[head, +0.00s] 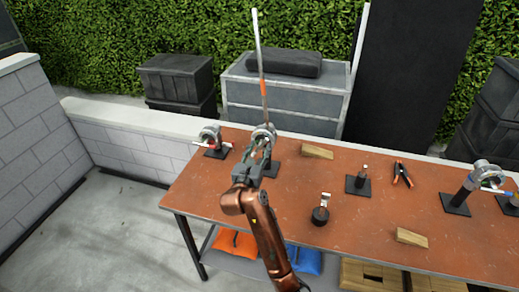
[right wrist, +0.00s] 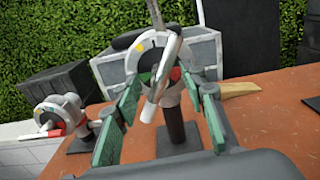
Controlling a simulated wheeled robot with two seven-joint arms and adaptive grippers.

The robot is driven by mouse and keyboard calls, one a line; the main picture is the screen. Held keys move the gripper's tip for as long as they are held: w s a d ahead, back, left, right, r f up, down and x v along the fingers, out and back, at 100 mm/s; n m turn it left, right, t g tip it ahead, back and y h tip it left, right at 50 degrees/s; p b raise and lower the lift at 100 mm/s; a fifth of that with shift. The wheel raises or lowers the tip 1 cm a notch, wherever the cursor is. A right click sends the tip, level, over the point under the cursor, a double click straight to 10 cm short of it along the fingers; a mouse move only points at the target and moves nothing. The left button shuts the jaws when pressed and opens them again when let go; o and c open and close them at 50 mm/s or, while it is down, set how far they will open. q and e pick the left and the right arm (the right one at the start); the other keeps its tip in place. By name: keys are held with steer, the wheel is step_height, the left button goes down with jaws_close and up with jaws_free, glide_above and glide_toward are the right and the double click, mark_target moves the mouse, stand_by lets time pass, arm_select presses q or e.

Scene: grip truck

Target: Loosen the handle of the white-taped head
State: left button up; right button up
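The middle grip head (head: 263,131) stands on a short post at the table's back edge and clamps a long upright rod (head: 259,45) with an orange band. In the right wrist view this head (right wrist: 150,52) has a pale, white-looking handle (right wrist: 156,95) slanting across its front; I cannot make out separate white tape. My right gripper (head: 262,152) is open in front of this head. In the wrist view its green fingers (right wrist: 163,80) stand either side of the handle, with gaps visible. My left gripper is not in view.
A head with a red-marked handle (head: 210,137) stands left of the middle one. Another head (head: 487,174) is at the right. The table's centre front is mostly clear.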

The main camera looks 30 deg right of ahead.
steer(key=shift+w+d, duration=0.15)
jaws_close()
stand_by(0.4)
